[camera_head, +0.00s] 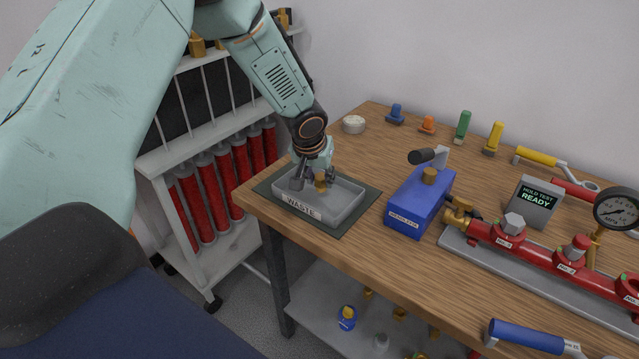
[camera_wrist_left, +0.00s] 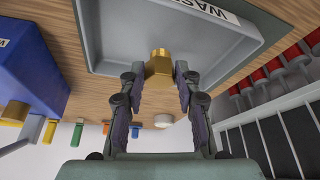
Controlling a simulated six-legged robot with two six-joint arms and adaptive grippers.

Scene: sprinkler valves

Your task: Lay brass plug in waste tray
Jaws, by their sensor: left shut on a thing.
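The brass plug (camera_head: 320,180) is a small gold-coloured piece at the waste tray. The grey waste tray (camera_head: 347,210), labelled WASTE, sits on a dark mat near the table's left corner. My left gripper (camera_head: 315,181) points down over the tray with its fingers shut on the plug. In the left wrist view the plug (camera_wrist_left: 159,67) shows between the fingertips (camera_wrist_left: 160,75), in front of the tray (camera_wrist_left: 110,45). I cannot tell whether the plug touches the tray floor. My right gripper is not in view.
A blue box (camera_head: 420,205) with a brass piece and a black-handled tool on top stands right of the tray. A red valve manifold (camera_head: 545,252) with a gauge lies further right. A red cylinder rack (camera_head: 215,185) stands left of the table.

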